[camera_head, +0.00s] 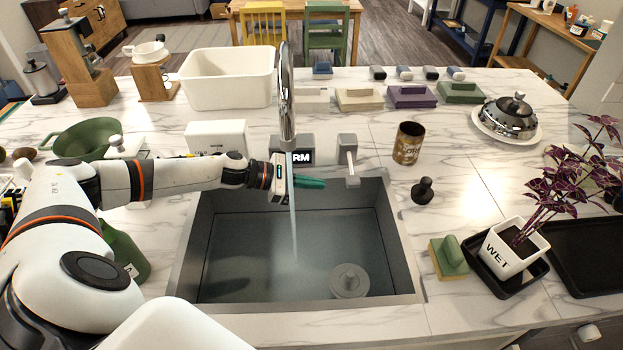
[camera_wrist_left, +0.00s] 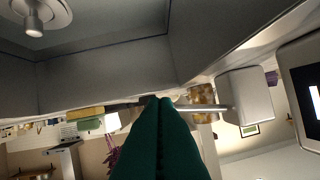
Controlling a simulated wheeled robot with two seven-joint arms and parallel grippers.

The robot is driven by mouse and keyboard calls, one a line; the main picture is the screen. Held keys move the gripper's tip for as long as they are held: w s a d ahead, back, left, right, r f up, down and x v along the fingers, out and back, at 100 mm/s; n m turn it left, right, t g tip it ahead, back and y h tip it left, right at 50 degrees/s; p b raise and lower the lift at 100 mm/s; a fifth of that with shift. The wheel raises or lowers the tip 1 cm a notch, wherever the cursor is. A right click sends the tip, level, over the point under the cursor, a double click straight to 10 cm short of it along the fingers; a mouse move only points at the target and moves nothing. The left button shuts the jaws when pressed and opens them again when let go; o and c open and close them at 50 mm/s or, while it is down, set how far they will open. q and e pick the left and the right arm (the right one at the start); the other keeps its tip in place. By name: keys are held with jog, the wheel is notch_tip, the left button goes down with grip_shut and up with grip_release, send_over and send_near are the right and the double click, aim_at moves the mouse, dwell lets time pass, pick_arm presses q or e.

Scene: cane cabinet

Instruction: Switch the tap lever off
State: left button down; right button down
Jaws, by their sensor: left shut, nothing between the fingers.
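The chrome tap (camera_head: 287,95) rises behind the sink, and a thin stream of water (camera_head: 293,215) runs from it into the basin. The grey tap lever (camera_head: 350,163) sits on a block right of a display reading "RM", its rod pointing toward the sink. My left gripper (camera_head: 318,183) is shut and empty, green fingers pointing right, behind the water stream and left of the lever, seemingly apart from it. In the left wrist view the shut fingers (camera_wrist_left: 160,120) fill the middle; the lever rod (camera_wrist_left: 205,107) and its block (camera_wrist_left: 245,95) show just beyond them. Contact is unclear there.
The grey sink (camera_head: 240,255) lies below the gripper, with a round drain piece (camera_head: 349,281) inside. A rusty can (camera_head: 408,142) and a dark stopper (camera_head: 423,190) stand right of the lever. A sponge (camera_head: 449,258) and potted plant (camera_head: 513,248) are further right.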

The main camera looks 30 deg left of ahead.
aim_at(351, 168)
pick_arm(q)
jog(key=p+x, duration=0.2)
jog(key=x, duration=0.4)
jog(key=shift+w+d+f, duration=0.2)
jog(key=shift+w+d, duration=0.05)
jog(key=shift+r, duration=0.2)
